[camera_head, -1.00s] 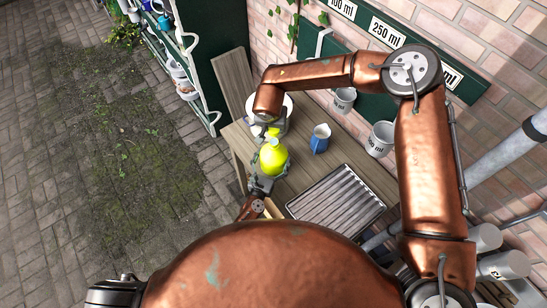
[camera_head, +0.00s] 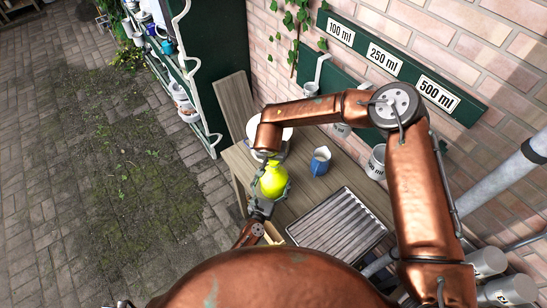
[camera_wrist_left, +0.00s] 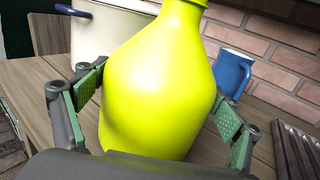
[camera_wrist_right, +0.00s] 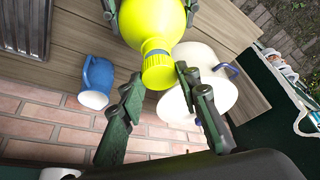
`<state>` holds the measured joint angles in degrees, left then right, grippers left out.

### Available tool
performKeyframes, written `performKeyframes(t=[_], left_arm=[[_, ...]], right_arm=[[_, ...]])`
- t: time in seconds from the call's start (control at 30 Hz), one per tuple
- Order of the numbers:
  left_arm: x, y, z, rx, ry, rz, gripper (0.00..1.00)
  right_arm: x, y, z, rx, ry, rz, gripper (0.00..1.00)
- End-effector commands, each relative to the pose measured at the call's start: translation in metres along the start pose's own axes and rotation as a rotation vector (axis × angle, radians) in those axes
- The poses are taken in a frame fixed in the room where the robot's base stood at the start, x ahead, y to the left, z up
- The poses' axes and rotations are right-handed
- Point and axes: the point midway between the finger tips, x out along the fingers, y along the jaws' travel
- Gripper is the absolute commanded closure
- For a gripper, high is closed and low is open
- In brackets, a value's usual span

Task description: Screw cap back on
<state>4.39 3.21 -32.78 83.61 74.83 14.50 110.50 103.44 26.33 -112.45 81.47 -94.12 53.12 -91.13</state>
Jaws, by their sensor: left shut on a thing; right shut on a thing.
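A bright yellow-green bottle (camera_head: 273,182) stands upright over the wooden bench. It fills the middle of the left wrist view (camera_wrist_left: 160,85). My left gripper (camera_wrist_left: 162,105) is shut around its body, with a green-padded finger on each side. The bottle's yellow cap (camera_wrist_right: 157,68) is at the neck in the right wrist view. My right gripper (camera_wrist_right: 157,80) is shut on the cap from above, one dark finger on each side. The cap appears to be on the neck; how tightly it sits cannot be told. In the head view my right gripper (camera_head: 272,153) hides the bottle's top.
A white pot (camera_wrist_right: 205,85) stands behind the bottle. A blue jug (camera_head: 320,161) stands to its right on the wooden bench (camera_head: 300,205). A ribbed metal tray (camera_head: 338,228) lies at the near right. Grey measuring cups hang on the brick wall; a green shelf (camera_head: 200,60) stands at the left.

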Motion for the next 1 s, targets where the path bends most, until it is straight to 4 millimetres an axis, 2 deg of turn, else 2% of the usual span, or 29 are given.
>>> performKeyframes(t=[0.27,0.63,1.0], left_arm=[[0.000,-0.001,0.000,-0.001,0.000,-0.001,0.58],[0.000,-0.001,0.000,-0.001,0.000,-0.002,0.58],[0.000,-0.001,0.000,-0.001,0.000,-0.002,0.58]], right_arm=[[0.000,0.000,0.000,0.000,0.000,0.000,0.79],[0.016,0.000,0.007,-0.002,-0.001,-0.001,0.79],[0.016,0.000,0.007,-0.002,0.000,-0.001,0.79]])
